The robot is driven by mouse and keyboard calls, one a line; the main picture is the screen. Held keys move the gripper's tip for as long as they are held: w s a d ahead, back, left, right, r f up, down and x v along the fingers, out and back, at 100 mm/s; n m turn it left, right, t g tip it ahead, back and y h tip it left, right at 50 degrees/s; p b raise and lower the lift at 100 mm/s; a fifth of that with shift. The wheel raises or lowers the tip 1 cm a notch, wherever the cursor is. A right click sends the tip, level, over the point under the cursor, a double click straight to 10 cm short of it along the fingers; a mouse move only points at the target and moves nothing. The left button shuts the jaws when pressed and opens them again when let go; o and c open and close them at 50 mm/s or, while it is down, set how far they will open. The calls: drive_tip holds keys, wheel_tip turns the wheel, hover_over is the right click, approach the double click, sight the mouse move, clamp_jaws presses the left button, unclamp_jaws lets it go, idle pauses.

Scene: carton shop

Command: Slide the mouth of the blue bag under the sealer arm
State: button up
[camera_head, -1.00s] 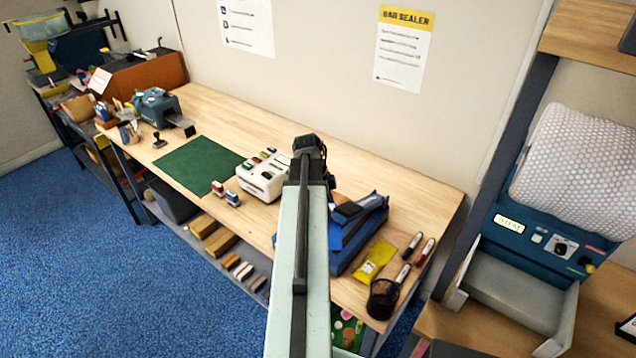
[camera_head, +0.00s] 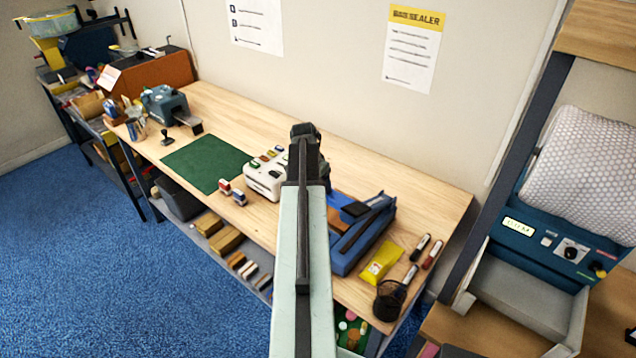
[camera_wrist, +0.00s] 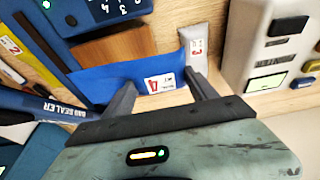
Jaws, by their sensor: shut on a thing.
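The blue bag (camera_wrist: 112,82) lies flat in the wrist view, with a white label marked 1 at its near end. My gripper (camera_wrist: 160,80) is shut on that labelled end; in the head view my gripper (camera_head: 305,140) hides most of the hold. The bag sealer is a blue machine (camera_head: 350,258), with its lettered side (camera_wrist: 50,107) at the left of the wrist view. A dark strip that looks like the sealer arm (camera_wrist: 45,55) slants beside the bag's far edge. I cannot tell whether the bag's mouth is under it or only beside it.
A brown plate (camera_wrist: 115,45) lies beside the bag. A grey packet (camera_wrist: 195,45) is close to my right finger. A white device (camera_head: 265,178) stands left of the sealer. A yellow packet (camera_head: 380,262), markers and a pen cup (camera_head: 390,300) are at right.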

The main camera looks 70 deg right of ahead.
sight(333, 200)
drive_tip(key=f+b, duration=0.2)
drive_tip(key=s+f+b, duration=0.1)
drive_tip(key=f+b, duration=0.1)
drive_tip(key=shift+s+a+f, duration=0.15)
drive_tip(key=shift+f, duration=0.05)
drive_tip(key=shift+s+a+f+b, duration=0.15)
drive_tip(key=shift+s+a, duration=0.1)
drive_tip(key=shift+s, duration=0.75)
drive_tip(key=shift+s+a+f+b, duration=0.15)
drive_tip(key=shift+s+a, duration=0.15)
drive_tip(key=shift+s, duration=0.65)
drive_tip(key=shift+s+a+f+b, duration=0.15)
drive_tip(key=shift+s+a, duration=0.1)
drive_tip(key=shift+s, duration=0.75)
drive_tip(key=shift+w+f, duration=0.1)
drive_tip(key=shift+f, duration=0.05)
drive_tip(key=o, duration=1.5)
drive_tip(key=r+p, duration=0.3)
drive_tip(key=w+r+p, duration=0.1)
drive_tip(key=r+p, duration=0.2)
drive_tip(key=shift+w+d+r, duration=0.1)
drive_tip(key=shift+w+d, duration=0.1)
